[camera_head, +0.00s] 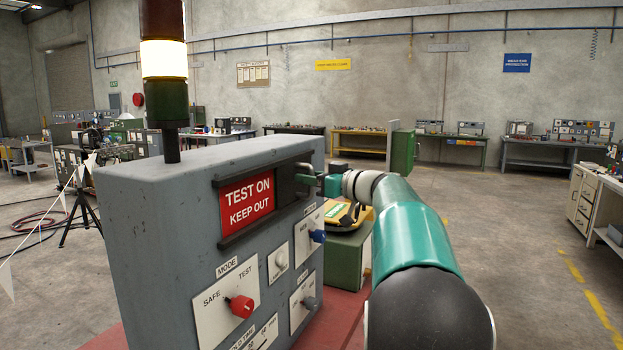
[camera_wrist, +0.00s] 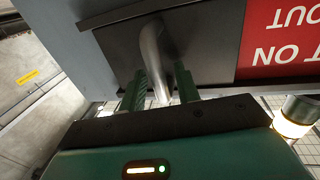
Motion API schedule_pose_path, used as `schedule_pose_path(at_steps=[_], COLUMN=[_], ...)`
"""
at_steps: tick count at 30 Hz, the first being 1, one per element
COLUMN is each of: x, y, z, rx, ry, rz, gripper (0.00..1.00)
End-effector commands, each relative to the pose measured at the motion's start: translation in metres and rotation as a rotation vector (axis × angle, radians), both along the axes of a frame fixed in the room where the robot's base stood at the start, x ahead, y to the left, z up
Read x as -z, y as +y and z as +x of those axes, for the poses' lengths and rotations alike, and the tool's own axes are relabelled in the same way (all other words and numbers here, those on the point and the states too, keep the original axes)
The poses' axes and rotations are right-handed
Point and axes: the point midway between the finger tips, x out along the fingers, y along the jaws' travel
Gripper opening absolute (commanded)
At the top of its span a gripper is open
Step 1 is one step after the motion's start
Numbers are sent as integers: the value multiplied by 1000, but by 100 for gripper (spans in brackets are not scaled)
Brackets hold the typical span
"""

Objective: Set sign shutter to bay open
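The sign shutter is a dark sliding plate (camera_head: 287,187) at the right end of the sign window on the grey control box. The red sign (camera_head: 247,199) reading "TEST ON KEEP OUT" is uncovered to its left. A bent metal handle (camera_head: 303,167) stands out from the plate. In the wrist view the plate (camera_wrist: 110,50) and handle (camera_wrist: 157,50) are close, with part of the red sign (camera_wrist: 285,40) at right. My gripper (camera_head: 318,180) is at the handle; its green fingers (camera_wrist: 162,88) lie on both sides of it and appear closed on it.
The box front carries a red mode knob (camera_head: 241,306), a blue knob (camera_head: 318,236) and other switches below the window. A lit signal tower (camera_head: 164,60) rises from its top. A green case (camera_head: 346,262) stands behind my arm. Open floor lies to the right.

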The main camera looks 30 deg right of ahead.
Motion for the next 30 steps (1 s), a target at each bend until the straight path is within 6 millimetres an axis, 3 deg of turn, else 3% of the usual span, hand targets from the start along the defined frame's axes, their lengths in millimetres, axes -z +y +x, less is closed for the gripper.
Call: schedule_pose_path(at_steps=[4, 9, 20, 30], x=[0, 0, -1, -1], y=[0, -1, 7, 66], z=[-1, -1, -6, -41], rx=[1, 2, 5, 0], ry=[0, 0, -1, -1], rz=[0, 0, 1, 1], gripper=[30, 0, 0, 0])
